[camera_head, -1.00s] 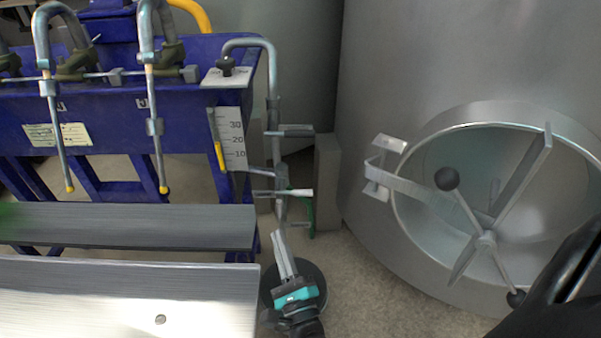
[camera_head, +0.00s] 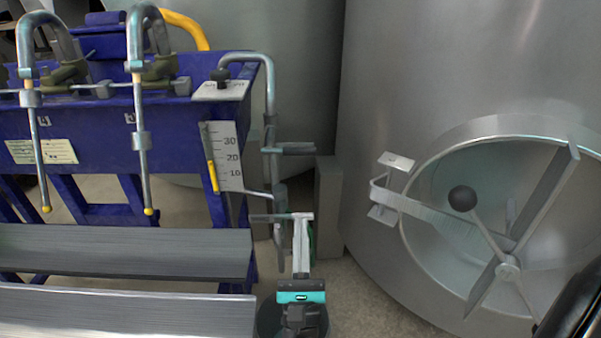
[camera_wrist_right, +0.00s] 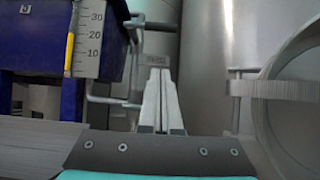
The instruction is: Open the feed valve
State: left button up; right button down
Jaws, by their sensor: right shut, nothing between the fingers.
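A metal pipe (camera_head: 270,95) comes off the right end of the blue machine and runs down. It carries a dark upper lever (camera_head: 290,150) and a lower lever (camera_head: 266,218), both roughly level. I cannot tell from any label which one is the feed valve. My right gripper (camera_head: 302,217) points away from me, its fingers shut and empty. Its tips overlap the right end of the lower lever in the head view; whether they touch is unclear. In the right wrist view the shut fingers (camera_wrist_right: 160,78) point at the area right of the pipe (camera_wrist_right: 134,55). My left gripper is out of view.
The blue machine (camera_head: 100,110) with clamps and a scale plate (camera_head: 226,150) stands left. Grey slats (camera_head: 120,252) lie in front of it. A grey post (camera_head: 328,205) is behind the gripper.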

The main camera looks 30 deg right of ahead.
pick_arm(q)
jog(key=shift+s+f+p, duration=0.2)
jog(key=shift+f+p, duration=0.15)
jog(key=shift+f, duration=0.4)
pick_arm(e)
jog(key=w+d+r, duration=0.3)
jog(key=w+r, duration=0.3)
jog(key=r, duration=0.2)
jog(key=shift+d+r, duration=0.15)
jog(key=shift+d, duration=0.25)
jog(key=shift+w, duration=0.1)
jog(key=shift+r+n+y, duration=0.15)
jog(key=shift+n+y, duration=0.15)
jog(key=shift+y, duration=0.1)
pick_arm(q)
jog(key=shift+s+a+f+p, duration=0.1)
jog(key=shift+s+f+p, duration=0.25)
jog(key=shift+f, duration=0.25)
pick_arm(e)
jog(key=shift+d+r+n+t, duration=0.1)
jog(key=shift+n+t, duration=0.2)
jog(key=shift+n, duration=0.1)
